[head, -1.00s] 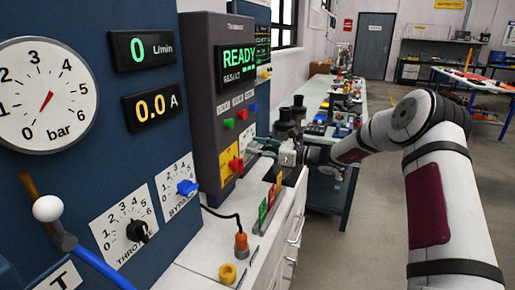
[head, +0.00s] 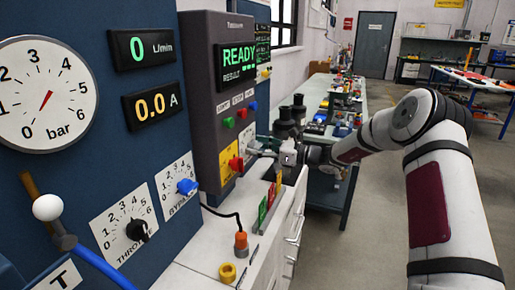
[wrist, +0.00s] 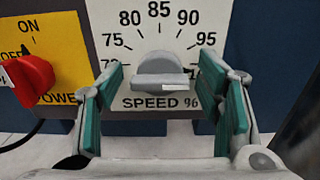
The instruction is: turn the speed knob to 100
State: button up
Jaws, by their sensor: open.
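The grey speed knob (wrist: 160,70) sits in the middle of a white dial plate marked "SPEED %" (wrist: 205,30), in the wrist view. My gripper (wrist: 161,76) is open, with one green-padded finger on each side of the knob and gaps between. In the head view my gripper (head: 264,145) is at the dark panel's right edge.
A red power knob (wrist: 30,80) on a yellow plate is close to the left finger. It also shows in the head view (head: 236,163). The panel's screen (head: 238,58) reads READY. A white bench (head: 200,258) with a black cable lies below.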

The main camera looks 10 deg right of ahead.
jog(key=v, duration=1.1)
jog(key=shift+s+d, duration=0.2)
jog(key=shift+d, duration=0.15)
jog(key=s+a+r+n+g+h+p, duration=0.1)
jog(key=s+a+r+n+g+h, duration=0.25)
jog(key=s+a+n, duration=0.4)
jog(key=s+a+r+n+g+h+p, duration=0.15)
jog(key=s+a+r+n+g, duration=0.3)
jog(key=s+a, duration=0.55)
jog(key=s+d+r+n+h, duration=0.1)
jog(key=s+d+n+h, duration=0.1)
jog(key=s, duration=0.7)
jog(key=s+d+r+n+t+h+p, duration=0.1)
jog(key=s+d+n+h, duration=0.2)
jog(key=s+n, duration=0.4)
jog(key=s+d+r+n+h, duration=0.1)
jog(key=s+d+n+h, duration=0.2)
jog(key=s, duration=0.9)
jog(key=shift+s+r+n+t+h, duration=0.3)
jog(key=shift+s+r+n+h, duration=0.05)
jog(key=shift+n+h, duration=0.4)
jog(key=shift+d, duration=0.1)
